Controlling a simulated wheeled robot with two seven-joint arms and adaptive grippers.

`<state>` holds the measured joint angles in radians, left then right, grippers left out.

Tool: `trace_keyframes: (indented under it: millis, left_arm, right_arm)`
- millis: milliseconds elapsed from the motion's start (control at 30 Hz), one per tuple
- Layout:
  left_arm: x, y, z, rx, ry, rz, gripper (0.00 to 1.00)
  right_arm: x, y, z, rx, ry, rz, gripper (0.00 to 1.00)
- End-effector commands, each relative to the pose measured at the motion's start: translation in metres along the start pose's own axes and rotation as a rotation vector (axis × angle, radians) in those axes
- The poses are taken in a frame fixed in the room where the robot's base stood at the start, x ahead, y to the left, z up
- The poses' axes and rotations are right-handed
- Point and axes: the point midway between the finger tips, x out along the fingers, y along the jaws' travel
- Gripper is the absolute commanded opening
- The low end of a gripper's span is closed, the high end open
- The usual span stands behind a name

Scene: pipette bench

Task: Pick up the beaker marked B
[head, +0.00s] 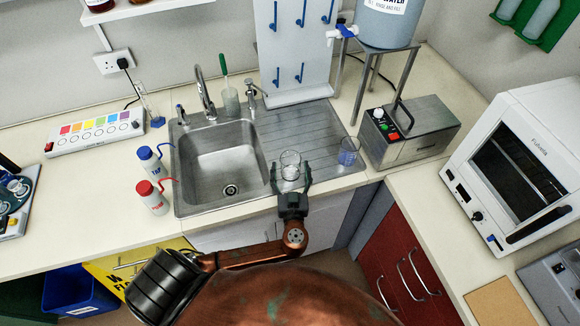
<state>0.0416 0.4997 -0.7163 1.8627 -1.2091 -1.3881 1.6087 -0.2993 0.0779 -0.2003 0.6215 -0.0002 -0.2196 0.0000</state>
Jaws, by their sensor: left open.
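A clear, empty-looking glass beaker (290,159) stands on the front part of the sink's ridged steel drainer. My left gripper (290,172) reaches it from the front, open, with one finger on each side of the beaker's lower part. I cannot tell whether the fingers touch the glass. A second beaker (348,152), with blue in it, stands to the right near the drainer's right end. No letter is readable on either beaker, so I cannot tell which is marked B. My right gripper is not in view.
The sink basin (226,161) lies left of the gripper, with blue-capped (150,163) and red-capped (152,198) bottles beyond it. A pegboard rack (291,45) stands behind the drainer. A steel bath (410,132) stands to the right. The drainer behind the clear beaker is free.

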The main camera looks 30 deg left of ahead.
Motion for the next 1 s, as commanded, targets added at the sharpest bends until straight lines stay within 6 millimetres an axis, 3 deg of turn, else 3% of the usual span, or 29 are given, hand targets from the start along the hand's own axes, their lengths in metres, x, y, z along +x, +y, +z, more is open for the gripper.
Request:
trace_keyframes:
  millis: [267, 1000]
  left_arm:
    - [0.0040, -0.0002, 0.0008, 0.000, -0.001, 0.000, 0.71]
    - [0.0037, -0.0001, 0.0004, 0.000, 0.000, 0.000, 0.22]
  right_arm:
    - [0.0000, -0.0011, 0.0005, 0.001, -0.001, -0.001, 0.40]
    - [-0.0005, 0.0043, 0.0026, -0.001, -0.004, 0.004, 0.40]
